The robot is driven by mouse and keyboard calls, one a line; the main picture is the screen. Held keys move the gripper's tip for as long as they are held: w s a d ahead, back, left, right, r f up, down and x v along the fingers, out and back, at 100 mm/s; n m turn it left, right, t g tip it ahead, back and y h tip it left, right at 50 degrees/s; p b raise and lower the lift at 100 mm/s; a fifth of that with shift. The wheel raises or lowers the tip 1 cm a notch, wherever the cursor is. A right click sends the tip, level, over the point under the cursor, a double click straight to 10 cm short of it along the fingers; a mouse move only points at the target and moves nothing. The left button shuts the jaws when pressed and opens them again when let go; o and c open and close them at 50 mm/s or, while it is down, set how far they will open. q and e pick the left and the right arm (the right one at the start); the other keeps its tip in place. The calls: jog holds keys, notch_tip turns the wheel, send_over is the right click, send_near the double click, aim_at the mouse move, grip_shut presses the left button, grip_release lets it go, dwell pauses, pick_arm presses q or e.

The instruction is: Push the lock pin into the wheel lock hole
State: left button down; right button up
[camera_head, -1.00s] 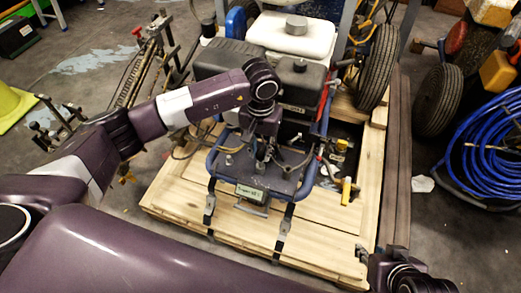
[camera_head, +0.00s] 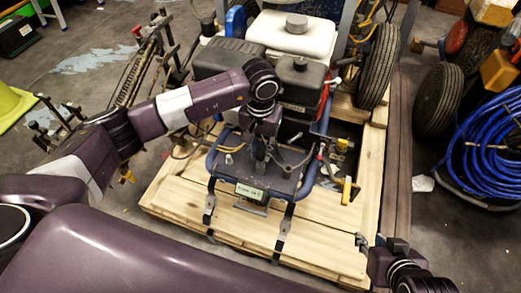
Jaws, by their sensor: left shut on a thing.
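The line striper stands on a wooden pallet (camera_head: 170,205), with a blue tubular frame (camera_head: 212,165) and a labelled plate (camera_head: 250,192) at its near end. My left gripper (camera_head: 262,160) points down inside this frame, in front of the black engine cover. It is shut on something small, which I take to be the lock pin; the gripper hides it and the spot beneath. I cannot make out the wheel lock hole. My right gripper (camera_head: 363,243) is at the lower right, over the pallet's near right edge and apart from the machine. Its fingers are too small to read.
A yellow-handled part (camera_head: 347,190) sits right of the frame. Two black straps (camera_head: 282,235) run down the pallet's front. A black tyre (camera_head: 378,68) stands behind on the right, and a coiled blue hose (camera_head: 490,155) lies at the far right. The pallet's front boards are mostly clear.

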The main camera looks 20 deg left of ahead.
pick_arm(q)
jog(key=shift+f, duration=0.1)
pick_arm(e)
jog(key=shift+w+a+r+t, duration=0.15)
jog(key=shift+w+r, duration=0.05)
jog(key=shift+w, duration=0.2)
jog(key=shift+w+a+r+t, duration=0.1)
jog(key=shift+w+r+t, duration=0.1)
jog(key=shift+w, duration=0.15)
jog(key=shift+w+a+r, duration=0.1)
jog(key=shift+w+r, duration=0.05)
jog(key=shift+w, duration=0.1)
pick_arm(q)
jog(key=shift+f+b, duration=0.2)
jog(key=shift+b, duration=0.15)
pick_arm(e)
jog(key=shift+w+a+r+t+y, duration=0.25)
jog(key=shift+w+r+t, duration=0.2)
jog(key=shift+w, duration=0.25)
jog(key=shift+r, duration=0.1)
jog(key=shift+w+a+r, duration=0.1)
jog(key=shift+w+r, duration=0.05)
jog(key=shift+w, duration=0.15)
pick_arm(q)
jog(key=shift+f+b, duration=0.3)
pick_arm(e)
jog(key=shift+w+a+r+t, duration=0.3)
jog(key=shift+w+r+t, duration=0.55)
jog(key=shift+w, duration=0.1)
